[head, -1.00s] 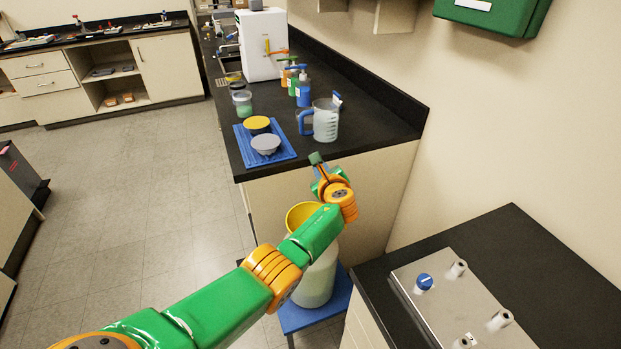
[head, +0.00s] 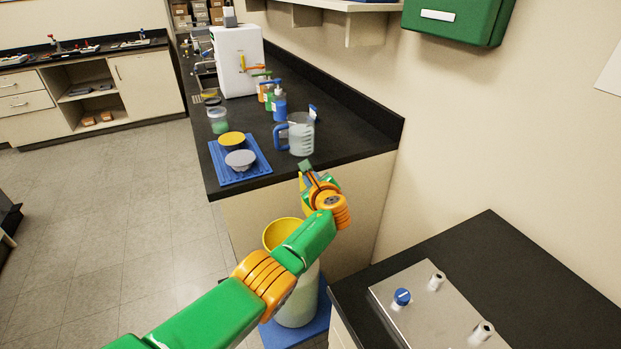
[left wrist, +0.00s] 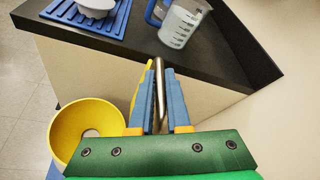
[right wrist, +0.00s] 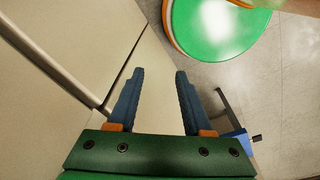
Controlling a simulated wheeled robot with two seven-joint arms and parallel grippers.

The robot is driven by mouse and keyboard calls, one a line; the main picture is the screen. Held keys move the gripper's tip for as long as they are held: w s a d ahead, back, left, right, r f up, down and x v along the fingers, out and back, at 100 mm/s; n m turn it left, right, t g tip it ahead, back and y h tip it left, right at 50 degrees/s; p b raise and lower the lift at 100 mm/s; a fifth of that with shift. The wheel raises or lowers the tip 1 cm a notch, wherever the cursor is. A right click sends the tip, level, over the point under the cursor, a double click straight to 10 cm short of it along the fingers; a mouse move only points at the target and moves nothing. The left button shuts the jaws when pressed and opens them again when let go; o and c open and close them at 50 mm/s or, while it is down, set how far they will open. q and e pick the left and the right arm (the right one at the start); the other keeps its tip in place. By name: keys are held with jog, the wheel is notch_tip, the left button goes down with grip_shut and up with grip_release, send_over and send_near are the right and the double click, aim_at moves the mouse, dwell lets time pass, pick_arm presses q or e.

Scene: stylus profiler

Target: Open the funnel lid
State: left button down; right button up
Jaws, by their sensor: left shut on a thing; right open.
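The yellow funnel (head: 283,233) sits on a large white container (head: 298,302) beside the counter's end; its hole shows in the left wrist view (left wrist: 60,128). My left gripper (head: 305,168) is above and to the right of the funnel. In the left wrist view its fingers (left wrist: 160,78) are shut on a thin metal rod (left wrist: 161,92). A narrow yellow piece (left wrist: 146,82), likely the lid seen edge-on, stands steeply beside the left finger. Whether it joins the rod is hidden. My right gripper (right wrist: 160,78) is open and empty, in its wrist view only.
The black counter (head: 350,130) behind the gripper holds a blue tray (head: 222,178) with two bowls, and a measuring jug (head: 301,136). A blue stand (head: 315,330) carries the container. A bench with a metal plate (head: 420,310) is at the right.

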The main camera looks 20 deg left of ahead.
pick_arm(q)
jog(key=c, duration=0.9)
grip_release()
jog(key=s+d+r+p, duration=0.1)
jog(key=s+p, duration=0.1)
jog(key=p, duration=0.2)
jog(key=shift+d+r, duration=0.3)
jog(key=shift+r, duration=0.05)
jog(key=v, duration=0.1)
jog(key=p+v, duration=0.1)
jog(key=v, duration=0.2)
jog(key=shift+s+d+f, duration=0.15)
jog(key=shift+f, duration=0.15)
jog(key=shift+f, duration=0.1)
